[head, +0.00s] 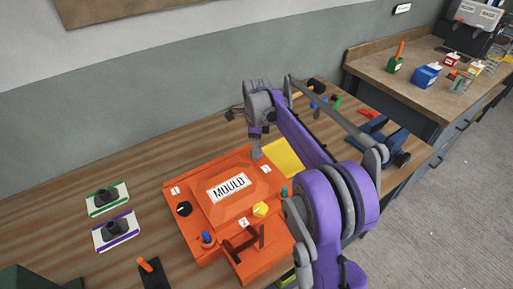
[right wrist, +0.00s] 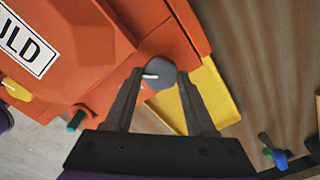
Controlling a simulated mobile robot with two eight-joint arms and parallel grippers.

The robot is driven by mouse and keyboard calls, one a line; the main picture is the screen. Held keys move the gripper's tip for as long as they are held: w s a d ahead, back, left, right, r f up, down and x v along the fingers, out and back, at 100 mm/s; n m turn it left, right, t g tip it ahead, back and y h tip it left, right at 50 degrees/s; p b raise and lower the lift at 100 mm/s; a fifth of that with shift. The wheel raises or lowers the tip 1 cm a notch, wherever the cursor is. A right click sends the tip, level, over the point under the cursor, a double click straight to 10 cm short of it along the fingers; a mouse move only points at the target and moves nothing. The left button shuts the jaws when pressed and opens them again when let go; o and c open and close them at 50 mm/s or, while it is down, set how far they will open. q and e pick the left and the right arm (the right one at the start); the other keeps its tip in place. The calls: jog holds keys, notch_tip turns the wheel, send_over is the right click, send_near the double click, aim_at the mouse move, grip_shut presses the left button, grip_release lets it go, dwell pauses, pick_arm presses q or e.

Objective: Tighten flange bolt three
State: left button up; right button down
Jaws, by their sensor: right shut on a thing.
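The orange mould (head: 213,192) sits on the wooden bench, with a MOULD plate (head: 229,188) on its raised top and small numbered labels on its flange. My right gripper (head: 256,154) reaches down at the mould's far right corner, beside a label (head: 265,169) whose number I cannot read surely. In the right wrist view its fingers (right wrist: 160,78) are shut on a round grey bolt head (right wrist: 158,68) with a white mark. A black knob (head: 184,209) and a yellow knob (head: 260,209) stand elsewhere on the flange. My left gripper is out of view.
A yellow tray (head: 285,158) lies close behind the mould, partly hidden by my right arm. Two black-knobbed pieces on cards, green-edged (head: 107,198) and purple-edged (head: 116,231), lie at left. A blue clamp-like tool (head: 385,140) is at right.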

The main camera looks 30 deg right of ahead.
jog(key=m, duration=0.4)
jog(key=shift+m, duration=2.3)
jog(key=shift+c, duration=1.1)
grip_release()
